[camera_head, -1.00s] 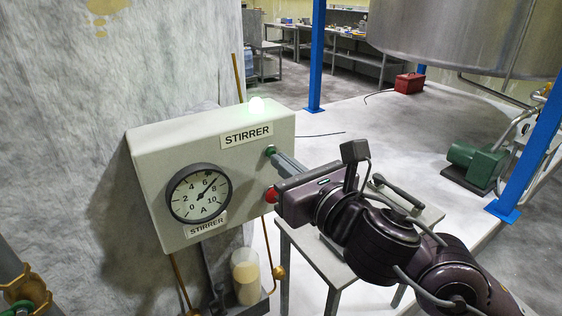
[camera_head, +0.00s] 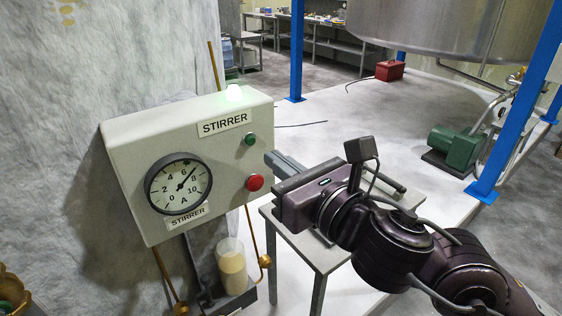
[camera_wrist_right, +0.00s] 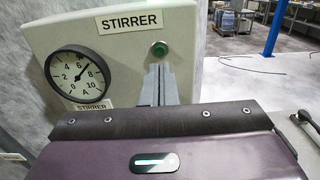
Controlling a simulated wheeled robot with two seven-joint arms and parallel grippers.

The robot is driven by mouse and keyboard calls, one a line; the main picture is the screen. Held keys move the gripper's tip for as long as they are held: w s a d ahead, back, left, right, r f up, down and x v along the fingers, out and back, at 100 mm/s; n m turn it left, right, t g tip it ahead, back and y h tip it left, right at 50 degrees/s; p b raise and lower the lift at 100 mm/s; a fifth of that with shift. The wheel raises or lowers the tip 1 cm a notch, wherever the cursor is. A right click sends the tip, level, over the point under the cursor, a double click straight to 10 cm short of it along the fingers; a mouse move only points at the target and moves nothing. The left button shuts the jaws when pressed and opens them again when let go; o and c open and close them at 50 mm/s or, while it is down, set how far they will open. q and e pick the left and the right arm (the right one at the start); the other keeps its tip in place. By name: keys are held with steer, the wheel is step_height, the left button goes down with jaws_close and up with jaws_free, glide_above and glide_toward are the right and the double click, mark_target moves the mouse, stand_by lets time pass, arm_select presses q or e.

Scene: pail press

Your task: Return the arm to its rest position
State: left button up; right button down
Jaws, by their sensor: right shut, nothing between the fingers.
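My right gripper (camera_head: 275,160) is shut and empty, held just right of the stirrer box (camera_head: 130,137) and apart from its buttons in the head view. It also shows in the right wrist view (camera_wrist_right: 160,75), pointing at the box below the green button (camera_wrist_right: 160,48). The green button (camera_head: 250,139) and the red button (camera_head: 255,183) are uncovered in the head view. A lamp (camera_head: 234,93) on top of the box glows pale green. The round gauge (camera_head: 179,187) has its needle pointing up and right, between 6 and 8. My left gripper is not in view.
A grey stand (camera_head: 312,254) is under my right arm. A clear container with pale contents (camera_head: 232,268) stands below the box. A blue post (camera_head: 297,50), a green motor (camera_head: 455,148) and a large steel tank (camera_head: 430,25) are farther back. The pale floor between is open.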

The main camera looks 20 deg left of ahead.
steer(key=w+d+f+m+t+h, duration=0.1)
steer(key=d+f+m+h, duration=0.45)
steer(key=m, duration=0.75)
steer(key=w+d+f+m+h, duration=0.2)
steer(key=d+f+m+h, duration=0.1)
steer(key=d+f+m, duration=0.8)
steer(key=s+d+f+m+g+h, duration=0.3)
steer(key=s+d+f+m+g, duration=0.1)
steer(key=s+d+f+m, duration=0.45)
steer(key=s+d+f+m+g+h, duration=0.35)
steer(key=s+d+f+m, duration=0.35)
steer(key=f+m, duration=0.4)
step_height(320, 180, down, 27)
steer(key=s+a+g+y, duration=0.1)
steer(key=s+g, duration=0.1)
steer(key=s+d+f+g, duration=0.1)
steer(key=s+d+f, duration=0.2)
steer(key=s+f, duration=1.7)
steer(key=shift+d, duration=0.2)
steer(key=shift+f+m+g, duration=0.1)
steer(key=shift+m+g, duration=0.15)
